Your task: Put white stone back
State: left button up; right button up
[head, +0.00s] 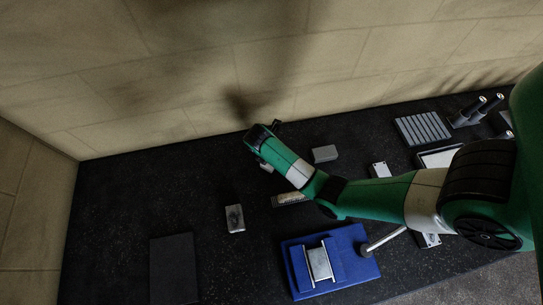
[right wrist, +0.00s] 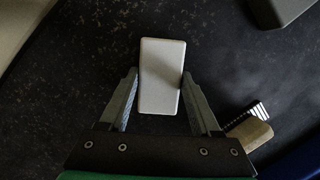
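The white stone (right wrist: 161,75) is a pale rectangular block between the two fingers of my right gripper (right wrist: 160,74) in the right wrist view. The fingertips lie close along its left and right edges. I cannot tell whether they press on it or only stand around it. In the head view my right gripper (head: 262,135) is over the far part of the dark surface near the wall, with its fingers mostly hidden. A small pale patch (head: 265,167) beneath it may be the stone. My left gripper is not in view.
A grey block (head: 325,154) lies right of the gripper. A wood-backed brush (head: 289,199) lies partly beside my arm. Nearer are a metallic block (head: 235,218), a blue fixture (head: 301,284) and a dark plate (head: 173,269). A ribbed tray (head: 422,129) stands right. The far left is clear.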

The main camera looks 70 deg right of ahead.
aim_at(267, 165)
jog(key=o, duration=0.4)
jog(key=shift+r+p, duration=0.35)
jog(key=p+v, duration=0.1)
jog(key=v, duration=0.4)
jog(key=shift+w+r, duration=0.1)
jog(key=shift+r, duration=0.05)
jog(key=p+v, duration=0.5)
jog(key=v, duration=0.1)
jog(key=shift+a+r+p, duration=0.1)
jog(key=shift+r+p, duration=0.15)
jog(key=shift+p, duration=0.15)
